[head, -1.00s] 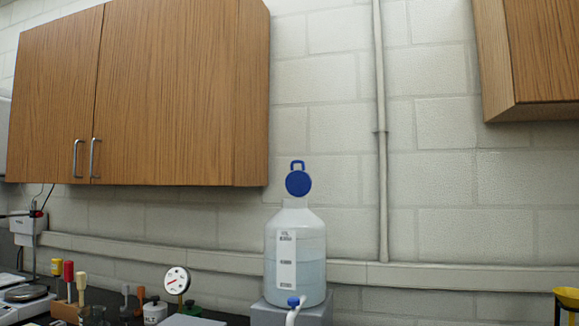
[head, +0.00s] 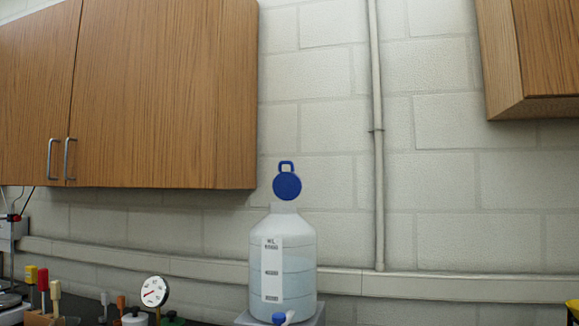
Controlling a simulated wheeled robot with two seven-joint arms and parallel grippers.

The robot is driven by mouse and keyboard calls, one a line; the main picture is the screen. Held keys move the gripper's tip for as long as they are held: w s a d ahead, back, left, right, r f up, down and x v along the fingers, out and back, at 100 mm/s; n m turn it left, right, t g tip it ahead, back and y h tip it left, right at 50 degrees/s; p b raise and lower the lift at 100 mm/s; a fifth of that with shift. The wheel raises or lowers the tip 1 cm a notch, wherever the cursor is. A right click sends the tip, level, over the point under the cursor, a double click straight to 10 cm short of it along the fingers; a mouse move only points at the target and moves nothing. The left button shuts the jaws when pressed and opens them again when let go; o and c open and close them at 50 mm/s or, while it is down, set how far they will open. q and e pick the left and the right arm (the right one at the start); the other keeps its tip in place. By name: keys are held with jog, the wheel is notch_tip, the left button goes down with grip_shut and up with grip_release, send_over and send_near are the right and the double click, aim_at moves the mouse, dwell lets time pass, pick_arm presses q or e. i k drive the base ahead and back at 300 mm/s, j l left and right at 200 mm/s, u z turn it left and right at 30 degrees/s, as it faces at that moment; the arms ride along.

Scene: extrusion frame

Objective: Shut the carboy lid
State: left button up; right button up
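The carboy (head: 295,262) is a translucent white bottle with a label and pale blue liquid inside, standing upright near the middle of the head view. Its blue round lid (head: 287,186) with a loop handle stands raised on edge above the neck (head: 284,207), so the lid is open. A blue-capped spigot (head: 279,318) sits at the carboy's lower front, partly cut off by the bottom edge. Neither of my grippers shows in the head view.
The carboy stands on a grey block (head: 246,319). To the left are a dial gauge (head: 154,291), a rack of colored-handled tools (head: 40,318) and small jars. Wooden cabinets (head: 165,95) hang upper left and upper right (head: 530,60). A vertical pipe (head: 377,160) runs behind.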

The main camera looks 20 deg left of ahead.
aim_at(287, 186)
jog(key=i+j+z, duration=0.2)
jog(key=i, duration=0.25)
jog(key=i+j+z, duration=0.2)
jog(key=i, duration=0.25)
jog(key=l, duration=0.1)
